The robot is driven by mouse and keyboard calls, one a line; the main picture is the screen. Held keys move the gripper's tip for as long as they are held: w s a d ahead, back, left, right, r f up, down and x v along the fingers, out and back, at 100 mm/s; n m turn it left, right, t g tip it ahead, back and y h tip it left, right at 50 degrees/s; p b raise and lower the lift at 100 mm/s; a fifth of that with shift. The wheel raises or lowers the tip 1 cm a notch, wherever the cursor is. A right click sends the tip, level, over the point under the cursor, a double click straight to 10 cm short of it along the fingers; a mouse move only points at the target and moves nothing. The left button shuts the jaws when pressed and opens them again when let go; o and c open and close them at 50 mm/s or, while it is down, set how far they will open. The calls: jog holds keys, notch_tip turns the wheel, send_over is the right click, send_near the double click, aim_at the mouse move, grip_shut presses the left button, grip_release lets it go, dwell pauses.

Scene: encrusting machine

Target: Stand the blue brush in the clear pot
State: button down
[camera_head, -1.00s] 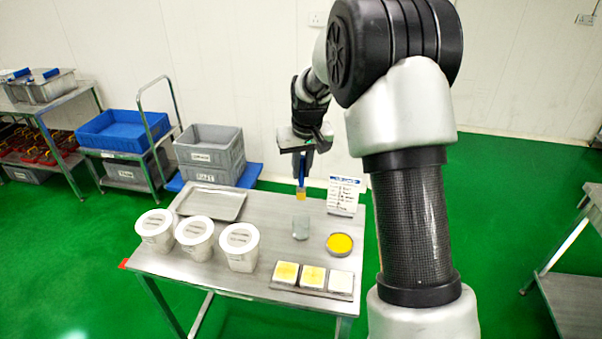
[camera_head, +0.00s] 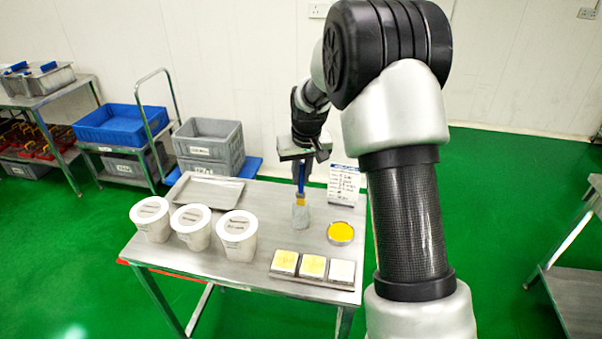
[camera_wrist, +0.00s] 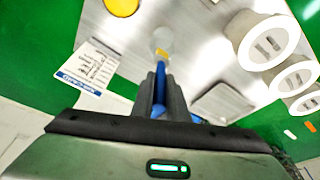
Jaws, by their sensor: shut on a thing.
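My gripper (camera_head: 301,168) is shut on the blue brush (camera_head: 301,184) and holds it upright, bristles down. The brush's yellow bristle end (camera_head: 300,199) is at the mouth of the clear pot (camera_head: 300,216), which stands on the steel table. In the head view the bristles overlap the pot's top; how deep they reach inside is hard to tell. In the wrist view the blue handle (camera_wrist: 158,95) shows between the fingers, with the yellow tip in front of the pot (camera_wrist: 161,40).
A dish of yellow stuff (camera_head: 340,233) is right of the pot, and a sign card (camera_head: 344,183) stands behind it. Three lidded white tubs (camera_head: 192,228) are at left, a flat tray (camera_head: 207,190) behind them. Three square blocks (camera_head: 312,266) sit on a plate in front.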

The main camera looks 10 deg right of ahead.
jog(key=shift+f+b, duration=1.5)
jog(key=shift+f, duration=1)
jog(key=c, duration=1.6)
grip_release()
jog(key=shift+c, duration=0.2)
jog(key=p+v, duration=0.1)
jog(key=v, duration=1.6)
jog(key=shift+r, duration=0.25)
